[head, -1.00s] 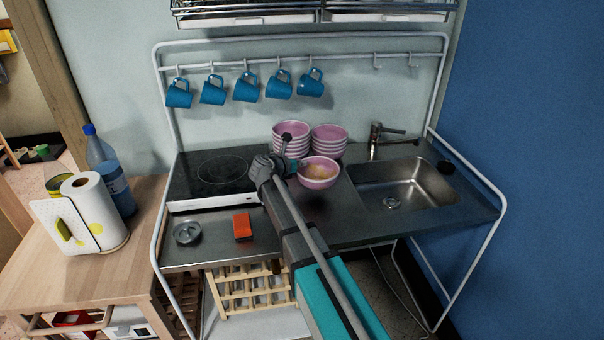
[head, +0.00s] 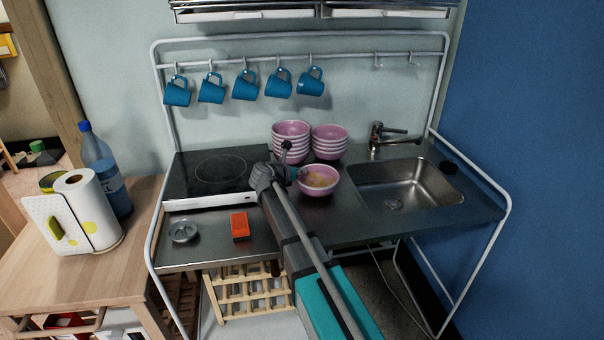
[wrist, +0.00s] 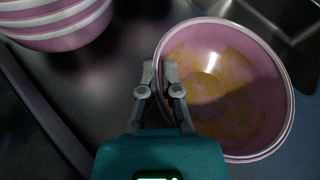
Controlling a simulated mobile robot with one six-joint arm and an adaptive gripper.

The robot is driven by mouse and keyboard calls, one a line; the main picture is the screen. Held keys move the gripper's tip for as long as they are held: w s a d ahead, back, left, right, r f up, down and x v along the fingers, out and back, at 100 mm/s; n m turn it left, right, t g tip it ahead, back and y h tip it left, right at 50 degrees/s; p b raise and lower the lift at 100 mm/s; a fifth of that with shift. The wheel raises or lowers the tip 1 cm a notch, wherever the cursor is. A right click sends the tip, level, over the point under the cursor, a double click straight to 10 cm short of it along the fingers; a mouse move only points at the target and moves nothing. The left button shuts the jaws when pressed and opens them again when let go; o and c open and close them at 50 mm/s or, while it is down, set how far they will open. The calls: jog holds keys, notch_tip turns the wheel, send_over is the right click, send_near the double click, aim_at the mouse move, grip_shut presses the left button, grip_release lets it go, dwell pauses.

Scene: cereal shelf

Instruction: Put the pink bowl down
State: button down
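The pink bowl (head: 318,190) has a pale rim and yellowish stains inside. In the head view it is upright over the dark counter (head: 345,228), in front of the bowl stacks and left of the sink. I cannot tell whether its base touches the counter. In the wrist view the bowl (wrist: 245,85) fills the right side. My gripper (wrist: 159,68) has one finger inside and one outside its left rim, close together, pinching the wall. My gripper also shows in the head view (head: 296,174), left of the bowl.
Two stacks of pink bowls (head: 291,143) (head: 328,145) stand just behind. The sink (head: 405,185) is to the right and the hob (head: 210,180) to the left. An orange sponge (head: 240,226) and a metal lid (head: 183,231) lie at the front left. Blue mugs (head: 245,88) hang above.

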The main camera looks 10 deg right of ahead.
jog(key=shift+f, duration=0.1)
jog(key=c, duration=1.3)
grip_release()
jog(key=o, duration=0.5)
jog(key=shift+r, duration=0.25)
jog(key=p+v, duration=0.4)
jog(key=v, duration=0.8)
jog(key=shift+o, duration=0.2)
jog(key=shift+f, duration=0.15)
